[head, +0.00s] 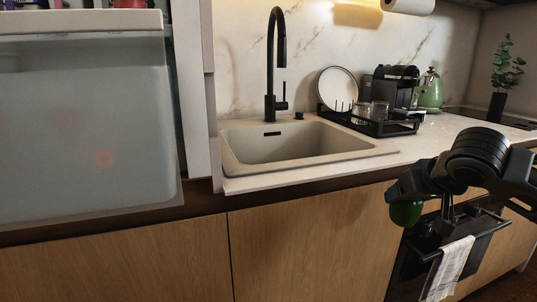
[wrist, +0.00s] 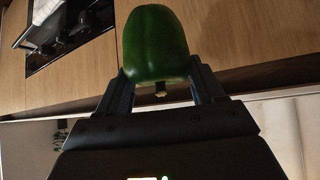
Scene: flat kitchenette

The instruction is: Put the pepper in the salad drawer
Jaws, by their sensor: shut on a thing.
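A green pepper (wrist: 155,45) is held between the two fingers of my gripper (wrist: 160,88) in the wrist view. In the head view the pepper (head: 405,212) shows partly below my gripper (head: 408,192) at the right, in front of the oven. The gripper hides part of it there. A large frosted translucent drawer (head: 85,135) with a white top rim stands at the left of the head view. A faint reddish blur shows through its front. My gripper is well to the right of this drawer, apart from it.
A sink (head: 300,146) with a black tap (head: 271,75) lies between the drawer and my arm. A black dish rack (head: 372,122) stands on the counter behind. A towel (head: 449,268) hangs on the oven handle. Space in front of the wooden cabinets (head: 310,245) is clear.

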